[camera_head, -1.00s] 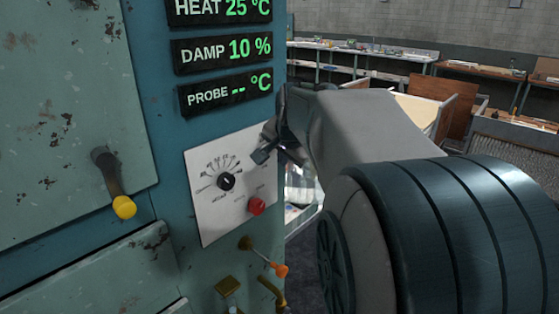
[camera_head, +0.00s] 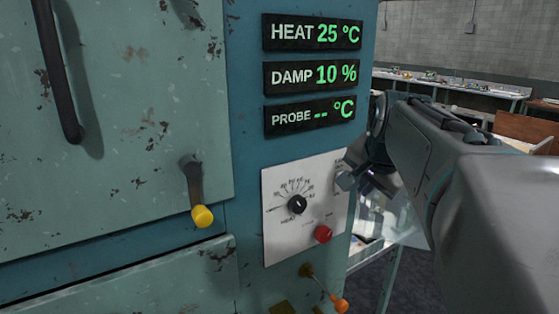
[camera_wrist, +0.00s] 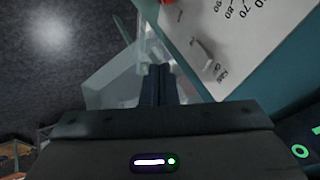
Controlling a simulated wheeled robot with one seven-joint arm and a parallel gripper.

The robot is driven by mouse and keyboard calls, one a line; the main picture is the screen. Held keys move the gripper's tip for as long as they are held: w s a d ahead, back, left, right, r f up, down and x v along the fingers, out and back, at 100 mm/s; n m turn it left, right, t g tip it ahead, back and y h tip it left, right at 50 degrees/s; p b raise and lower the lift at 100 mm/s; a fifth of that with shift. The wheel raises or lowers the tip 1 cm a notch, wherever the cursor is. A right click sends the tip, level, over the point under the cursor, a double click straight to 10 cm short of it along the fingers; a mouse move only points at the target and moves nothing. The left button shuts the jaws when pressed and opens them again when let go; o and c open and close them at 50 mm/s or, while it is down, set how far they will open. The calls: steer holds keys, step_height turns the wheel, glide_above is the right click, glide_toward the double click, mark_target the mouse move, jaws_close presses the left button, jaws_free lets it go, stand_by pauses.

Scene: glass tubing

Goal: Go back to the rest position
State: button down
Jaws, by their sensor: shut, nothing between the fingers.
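My gripper (camera_head: 350,178) is at the right edge of the white dial panel (camera_head: 283,240) in the head view. In the wrist view my gripper (camera_wrist: 158,72) shows its two dark fingers close together, with nothing between them. The panel (camera_wrist: 245,50) lies to the right of the fingers there, with a grey switch (camera_wrist: 203,52) on it. The fingertips look apart from the switch, though the gap is hard to judge. In the head view the panel carries a black dial (camera_head: 297,205) and a red button (camera_head: 323,234).
The teal oven cabinet (camera_head: 245,170) fills the left side. A yellow-tipped handle (camera_head: 202,216) and an orange-tipped lever (camera_head: 340,305) stick out from it. Displays (camera_head: 310,75) read HEAT 25 °C, DAMP 10 %. A bench (camera_head: 455,85) stands far back at right.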

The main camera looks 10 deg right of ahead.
steer(key=s+a+f+n+g, duration=0.2)
steer(key=s+a+f+n, duration=0.3)
steer(key=s+f, duration=0.3)
steer(key=s+a+f+n+g+y, duration=0.1)
steer(key=s+a+f+n+g, duration=0.1)
steer(key=s+a+f+n, duration=0.4)
step_height(320, 180, down, 5)
steer(key=s, duration=0.2)
steer(key=shift+s+n+y, duration=0.3)
steer(key=shift+s+n, duration=0.05)
steer(key=shift+n, duration=0.05)
steer(key=shift+a, duration=0.15)
